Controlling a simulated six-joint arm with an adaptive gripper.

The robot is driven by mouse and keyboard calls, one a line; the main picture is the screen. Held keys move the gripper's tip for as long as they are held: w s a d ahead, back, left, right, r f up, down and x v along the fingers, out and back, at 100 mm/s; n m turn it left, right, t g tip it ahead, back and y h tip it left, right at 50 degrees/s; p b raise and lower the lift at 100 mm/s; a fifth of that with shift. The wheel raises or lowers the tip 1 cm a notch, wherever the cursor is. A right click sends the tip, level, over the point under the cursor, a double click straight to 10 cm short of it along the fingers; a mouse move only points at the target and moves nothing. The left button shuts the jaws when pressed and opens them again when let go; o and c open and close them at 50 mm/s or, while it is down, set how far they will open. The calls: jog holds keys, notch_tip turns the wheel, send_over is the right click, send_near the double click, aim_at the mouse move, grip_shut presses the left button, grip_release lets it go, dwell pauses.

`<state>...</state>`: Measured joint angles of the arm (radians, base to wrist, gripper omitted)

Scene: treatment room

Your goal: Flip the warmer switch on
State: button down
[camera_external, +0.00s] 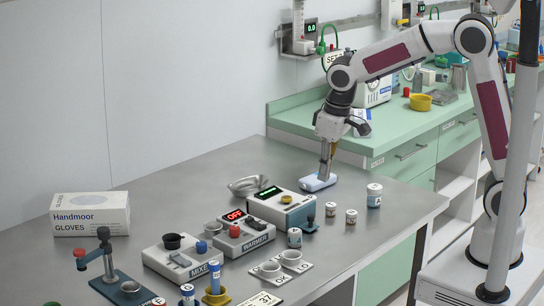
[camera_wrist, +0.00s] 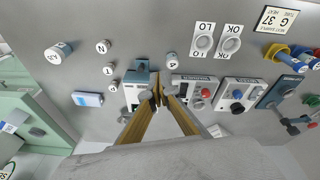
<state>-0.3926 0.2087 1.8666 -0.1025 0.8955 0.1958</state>
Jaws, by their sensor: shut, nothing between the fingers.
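The warmer (camera_external: 246,242) is a pale box on the steel table with a red knob (camera_external: 234,231), a small cup and a red display (camera_external: 234,215) reading OFF. It also shows in the wrist view (camera_wrist: 197,92), just right of my fingertips.
The similar mixer (camera_external: 183,262) stands left of the warmer. A white device with a green display (camera_external: 282,208) stands to its right. A pale blue block (camera_external: 318,183) lies by my fingertips. Several small jars (camera_external: 351,216) and cup mats are at the front. A glove box (camera_external: 90,214) stands at left.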

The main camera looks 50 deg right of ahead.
jog(key=w+a+m+t, duration=0.1)
jog(key=w+a, duration=0.3)
jog(key=w, duration=0.2)
jog(key=w+a+m, duration=0.2)
jog(key=w+a, duration=0.2)
jog(key=w, duration=0.3)
jog(key=shift+a+t, duration=0.3)
jog(key=shift+t, duration=0.1)
jog(key=shift+w+f, duration=0.1)
jog(key=shift+f, duration=0.05)
send_over(249, 218)
jog(key=s, duration=0.2)
notch_tip(249, 218, down, 11)
jog(key=shift+w+f, duration=0.1)
jog(key=shift+w, duration=0.05)
jog(key=shift+x, duration=0.95)
jog(key=shift+f, duration=0.1)
